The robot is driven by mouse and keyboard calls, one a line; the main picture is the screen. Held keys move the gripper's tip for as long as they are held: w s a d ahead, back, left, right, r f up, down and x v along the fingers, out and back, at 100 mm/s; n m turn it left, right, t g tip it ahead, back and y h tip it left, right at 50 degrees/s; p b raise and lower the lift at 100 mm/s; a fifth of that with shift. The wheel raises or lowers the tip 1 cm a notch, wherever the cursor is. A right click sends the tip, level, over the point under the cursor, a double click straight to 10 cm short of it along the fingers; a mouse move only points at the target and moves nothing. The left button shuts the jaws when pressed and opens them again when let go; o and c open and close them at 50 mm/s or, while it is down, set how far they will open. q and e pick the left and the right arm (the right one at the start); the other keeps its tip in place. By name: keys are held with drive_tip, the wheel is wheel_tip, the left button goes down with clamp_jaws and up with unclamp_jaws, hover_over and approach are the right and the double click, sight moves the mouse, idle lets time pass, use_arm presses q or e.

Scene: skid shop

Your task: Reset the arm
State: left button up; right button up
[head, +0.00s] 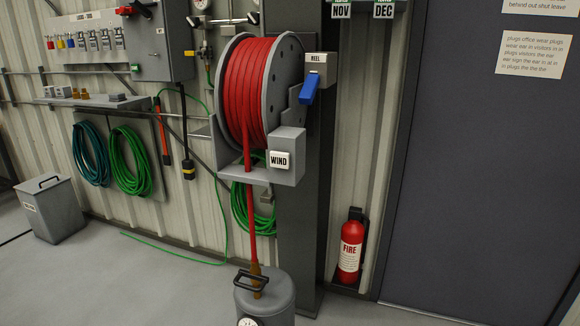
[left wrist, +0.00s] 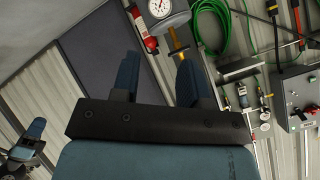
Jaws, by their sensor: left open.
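My left gripper (left wrist: 157,75) shows in the left wrist view, its two dark blue fingers apart with nothing between them. Beyond the fingertips are a grey tank's round gauge (left wrist: 161,8) and a brass fitting (left wrist: 178,38); neither is held. The head view shows neither gripper. There a reel of red hose (head: 248,95) hangs on a dark post. A blue lever (head: 309,88) sits on a box marked REEL (head: 317,66). A box marked WIND (head: 286,158) is below. The hose runs down to a grey tank (head: 266,298) with a black handle.
A red fire extinguisher (head: 350,250) stands right of the post, beside a dark door (head: 480,170). The floor (head: 150,280) at front left is clear.

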use_arm(q)
drive_tip(key=s+n+g, duration=0.1)
drive_tip(key=s+n, duration=0.2)
drive_tip(key=s, duration=0.3)
drive_tip(key=w+d+r+n+t, duration=0.1)
drive_tip(key=d+n, duration=0.2)
drive_tip(key=d, duration=0.4)
drive_tip(key=w+d+r+n, duration=0.1)
drive_tip(key=d+r+n, duration=0.1)
drive_tip(key=d, duration=0.5)
wheel_tip(320, 180, up, 14)
drive_tip(key=a+p, duration=0.2)
drive_tip(key=p, duration=1.6)
drive_tip(key=shift+s+f, duration=0.2)
drive_tip(key=shift+s, duration=0.2)
use_arm(e)
wheel_tip(320, 180, up, 14)
drive_tip(key=d, duration=0.1)
drive_tip(key=shift+s+d+r, duration=0.15)
drive_tip(key=shift+s+r, duration=0.1)
drive_tip(key=shift+s, duration=0.2)
drive_tip(key=shift+w+r, duration=0.1)
drive_tip(key=shift+r, duration=0.15)
drive_tip(key=shift+c, duration=0.2)
